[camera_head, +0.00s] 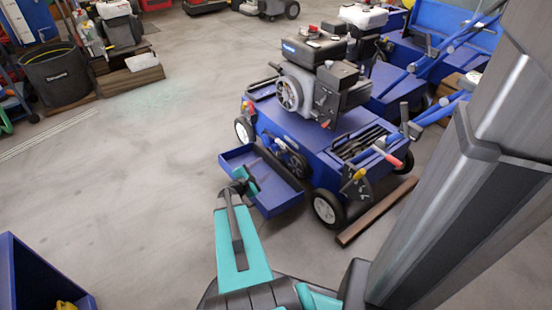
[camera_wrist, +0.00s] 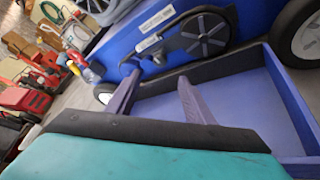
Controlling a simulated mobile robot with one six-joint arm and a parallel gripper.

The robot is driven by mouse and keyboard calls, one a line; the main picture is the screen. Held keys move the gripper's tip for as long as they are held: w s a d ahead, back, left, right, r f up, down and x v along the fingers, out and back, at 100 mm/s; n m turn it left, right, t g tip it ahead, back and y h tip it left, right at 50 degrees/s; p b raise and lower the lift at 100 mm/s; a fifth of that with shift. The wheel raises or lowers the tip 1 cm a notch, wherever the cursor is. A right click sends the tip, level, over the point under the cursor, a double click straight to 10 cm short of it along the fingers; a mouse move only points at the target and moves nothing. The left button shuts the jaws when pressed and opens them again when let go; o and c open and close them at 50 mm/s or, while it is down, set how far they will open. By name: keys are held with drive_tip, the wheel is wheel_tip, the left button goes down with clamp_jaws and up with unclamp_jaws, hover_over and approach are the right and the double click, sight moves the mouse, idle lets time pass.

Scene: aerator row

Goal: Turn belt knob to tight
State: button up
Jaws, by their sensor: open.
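The blue aerator (camera_head: 300,125) stands in front of me with an engine on top. On its near side is a black spoked pulley wheel with a belt cover (camera_head: 293,160); the wheel also shows in the wrist view (camera_wrist: 205,36). A dark knob-like part (camera_wrist: 156,48) sits at the cover's left end; I cannot tell whether it is the belt knob or read its setting. My gripper (camera_head: 246,182) is over the open blue tray below that side. In the wrist view its two fingers (camera_wrist: 157,84) are apart and empty, pointing at the aerator's side, not touching the wheel.
The blue tray (camera_wrist: 265,95) juts out below the aerator's side, under my gripper. A white-rimmed wheel (camera_head: 327,209) and a wooden beam (camera_head: 376,212) are at the right. A blue bin (camera_head: 40,280) stands at lower left.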

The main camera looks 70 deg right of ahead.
sight(278, 155)
drive_tip(key=shift+d+f, duration=0.1)
drive_tip(key=shift+b+x, duration=2.05)
drive_tip(key=shift+x, duration=4.75)
drive_tip(key=c, duration=0.9)
drive_tip(key=shift+s+a, duration=0.1)
drive_tip(key=shift+a, duration=0.15)
drive_tip(key=shift+c, duration=0.7)
drive_tip(key=shift+d, duration=0.15)
